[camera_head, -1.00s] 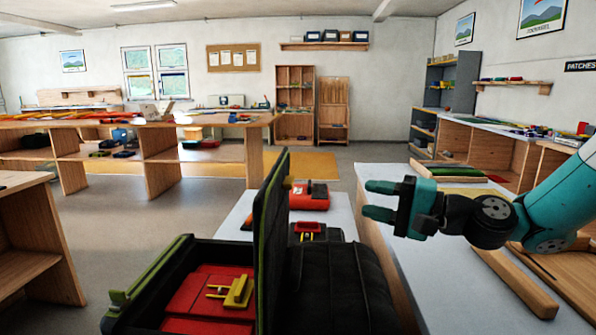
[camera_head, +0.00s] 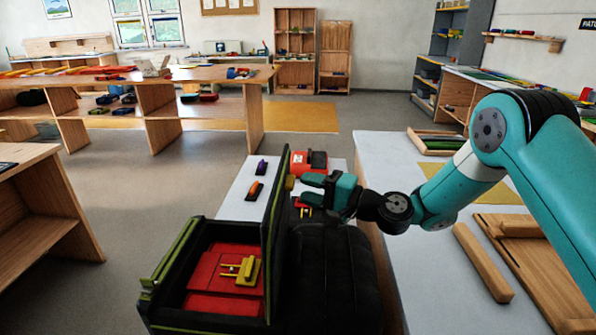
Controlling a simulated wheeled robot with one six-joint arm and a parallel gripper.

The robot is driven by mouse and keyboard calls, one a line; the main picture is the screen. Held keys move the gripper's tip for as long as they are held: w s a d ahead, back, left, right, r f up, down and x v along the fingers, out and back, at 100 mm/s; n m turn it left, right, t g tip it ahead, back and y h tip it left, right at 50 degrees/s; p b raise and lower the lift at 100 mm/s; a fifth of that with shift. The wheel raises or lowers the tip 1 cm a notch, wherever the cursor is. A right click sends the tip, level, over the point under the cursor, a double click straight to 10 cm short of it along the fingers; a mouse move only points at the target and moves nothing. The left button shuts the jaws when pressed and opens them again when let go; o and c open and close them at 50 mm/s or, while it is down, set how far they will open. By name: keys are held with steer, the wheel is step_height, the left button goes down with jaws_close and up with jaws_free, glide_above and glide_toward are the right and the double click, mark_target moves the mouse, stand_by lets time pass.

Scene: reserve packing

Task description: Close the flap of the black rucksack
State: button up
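The black rucksack (camera_head: 330,280) with green trim stands at the bottom centre of the head view. Its flap (camera_head: 275,225) is up, standing nearly upright between the open compartment on the left and the dark rounded body on the right. A small yellow tab (camera_head: 290,182) sticks out on the right side of the flap near its top. My gripper (camera_head: 304,190) is just right of that tab, pointing left, with its fingers apart and nothing seen between them. I cannot tell whether it touches the tab.
Red contents (camera_head: 212,303) with a yellow piece (camera_head: 248,270) lie in the open compartment. A red box (camera_head: 310,160) and small tools stand on the white surface (camera_head: 236,205) behind. A white-topped bench (camera_head: 395,190) on the right holds a wooden bar (camera_head: 482,262). Floor to the left is clear.

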steer(key=shift+x, duration=1.5)
steer(key=shift+c, duration=0.4)
jaws_close()
steer(key=shift+w+p, duration=0.1)
steer(key=shift+p, duration=0.25)
